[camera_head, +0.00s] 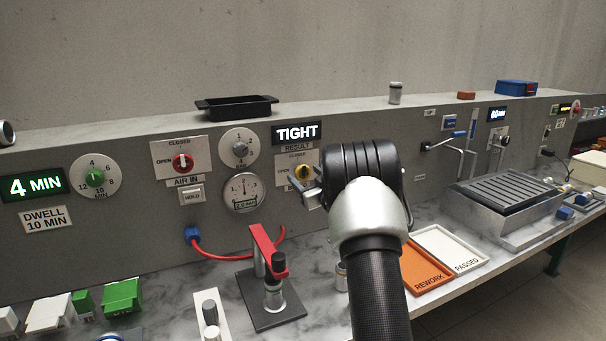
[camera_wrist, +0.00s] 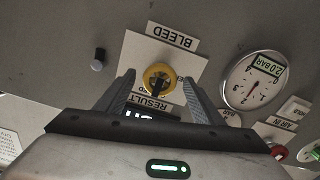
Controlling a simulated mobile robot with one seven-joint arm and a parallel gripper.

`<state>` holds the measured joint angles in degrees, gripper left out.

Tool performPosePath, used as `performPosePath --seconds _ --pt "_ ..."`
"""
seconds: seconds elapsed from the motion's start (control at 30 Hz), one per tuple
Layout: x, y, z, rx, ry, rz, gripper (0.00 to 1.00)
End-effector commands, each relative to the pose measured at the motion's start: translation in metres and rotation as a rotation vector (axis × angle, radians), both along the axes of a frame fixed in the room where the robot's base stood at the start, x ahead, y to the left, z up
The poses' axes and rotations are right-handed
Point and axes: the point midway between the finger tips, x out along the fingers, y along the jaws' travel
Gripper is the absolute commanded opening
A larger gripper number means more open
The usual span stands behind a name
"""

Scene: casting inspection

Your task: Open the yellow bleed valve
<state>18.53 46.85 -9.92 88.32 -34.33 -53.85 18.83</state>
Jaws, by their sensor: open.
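The yellow bleed valve (camera_wrist: 157,75) is a round knob with a dark handle on a pale plate marked BLEED. In the head view the yellow knob (camera_head: 303,173) shows on the grey panel, partly covered by my gripper (camera_head: 306,184). In the wrist view my gripper (camera_wrist: 160,82) is open, with one finger on each side of the knob and gaps between. I cannot tell whether the fingertips reach the knob's depth. The dark handle points roughly toward my gripper's body; its setting is not clear.
A lit TIGHT display (camera_head: 297,132) sits above the valve. A pressure gauge (camera_wrist: 254,80) reads about 2.0 bar. The red AIR IN knob (camera_head: 182,163) is to the left. A red clamp stand (camera_head: 265,250) and the orange REWORK tray (camera_head: 428,284) are on the bench below.

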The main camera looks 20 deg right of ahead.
Motion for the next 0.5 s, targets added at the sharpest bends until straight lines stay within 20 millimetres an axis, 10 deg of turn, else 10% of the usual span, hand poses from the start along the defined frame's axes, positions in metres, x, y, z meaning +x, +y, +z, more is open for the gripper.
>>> performPosePath --seconds 0.5 --pt "0.024 0.0 0.0 0.0 0.001 -0.001 0.62"
